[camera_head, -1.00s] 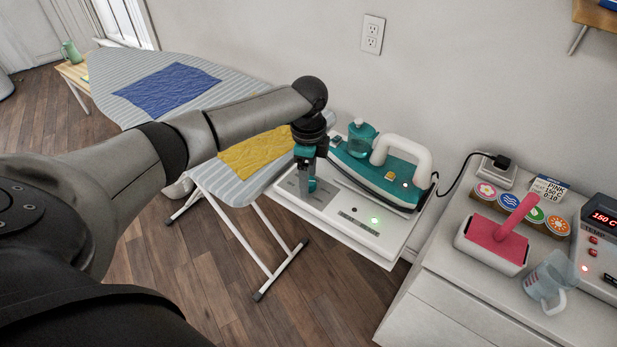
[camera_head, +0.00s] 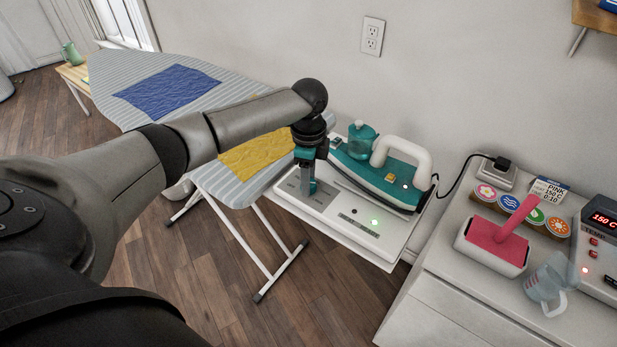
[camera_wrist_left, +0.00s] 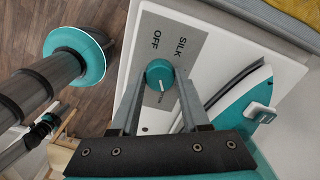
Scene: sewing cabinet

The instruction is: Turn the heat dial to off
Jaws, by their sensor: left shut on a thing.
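The heat dial is a small teal knob (camera_wrist_left: 159,72) on a grey plate (camera_wrist_left: 144,28) in the left wrist view. The plate reads OFF and SILK on the far side of the knob, and a further label is partly hidden by a finger. My left gripper (camera_wrist_left: 158,84) points down at the dial, one finger on each side, shut on it. In the head view my left gripper (camera_head: 309,187) stands over the near left corner of the white iron station (camera_head: 338,222). A teal bit of the dial shows between the fingers. I cannot tell exactly where its pointer aims.
A teal iron (camera_head: 385,180) with a white handle rests on the station close to my gripper. A green light (camera_head: 374,222) glows on the station. The ironing board (camera_head: 225,92) lies left. A white cabinet (camera_head: 440,300) holds a pink-topped block (camera_head: 493,244) and a measuring cup (camera_head: 549,284).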

